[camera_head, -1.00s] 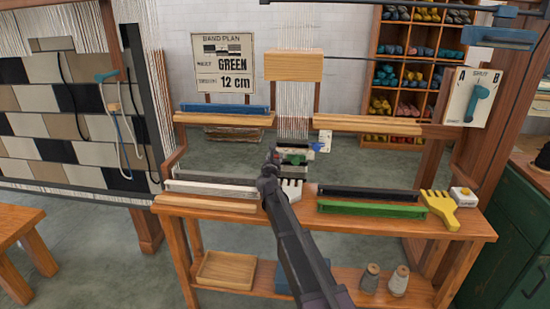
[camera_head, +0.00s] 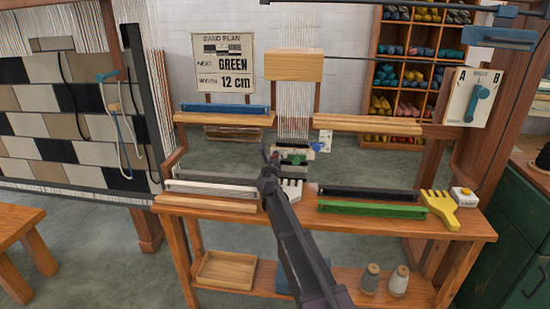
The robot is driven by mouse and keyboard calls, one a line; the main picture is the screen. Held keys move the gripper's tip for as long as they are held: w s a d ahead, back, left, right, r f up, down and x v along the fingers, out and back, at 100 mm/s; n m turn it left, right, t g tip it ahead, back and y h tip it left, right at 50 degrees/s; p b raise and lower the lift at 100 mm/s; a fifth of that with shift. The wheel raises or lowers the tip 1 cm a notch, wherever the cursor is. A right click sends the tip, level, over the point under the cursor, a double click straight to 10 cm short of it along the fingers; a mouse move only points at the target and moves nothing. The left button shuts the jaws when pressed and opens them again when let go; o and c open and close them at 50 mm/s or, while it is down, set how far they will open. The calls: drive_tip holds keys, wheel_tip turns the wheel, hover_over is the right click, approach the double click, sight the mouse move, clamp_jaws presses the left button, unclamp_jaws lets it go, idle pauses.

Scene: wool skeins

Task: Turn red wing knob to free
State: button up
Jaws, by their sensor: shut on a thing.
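The red wing knob (camera_head: 274,156) shows only as a small reddish patch at the tip of my gripper (camera_head: 270,164). My gripper is small in view and its fingers are hard to make out. It is shut on the red wing knob, at the left end of a small block (camera_head: 296,158) with green and dark parts. This block sits at the lower end of the hanging white warp threads (camera_head: 294,110). The arm hides part of the bench below, and which way the knob's wings point cannot be told.
The wooden loom bench (camera_head: 460,232) carries white (camera_head: 212,189), black (camera_head: 368,193) and green (camera_head: 372,209) bars, a yellow comb (camera_head: 440,209) and a white box (camera_head: 464,197). A board with a blue lever (camera_head: 480,97) is at right. A plan sign (camera_head: 223,62) stands behind.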

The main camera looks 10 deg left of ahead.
drive_tip(key=n, duration=0.6)
drive_tip(key=shift+w+n, duration=0.1)
drive_tip(key=shift+n, duration=0.2)
drive_tip(key=n, duration=0.6)
drive_tip(key=shift+a, duration=0.1)
drive_tip(key=o, duration=1.2)
drive_tip(key=shift+c, duration=0.2)
drive_tip(key=s, duration=1.2)
drive_tip(key=shift+a, duration=0.2)
drive_tip(key=shift+s, duration=0.1)
drive_tip(key=shift+f, duration=0.1)
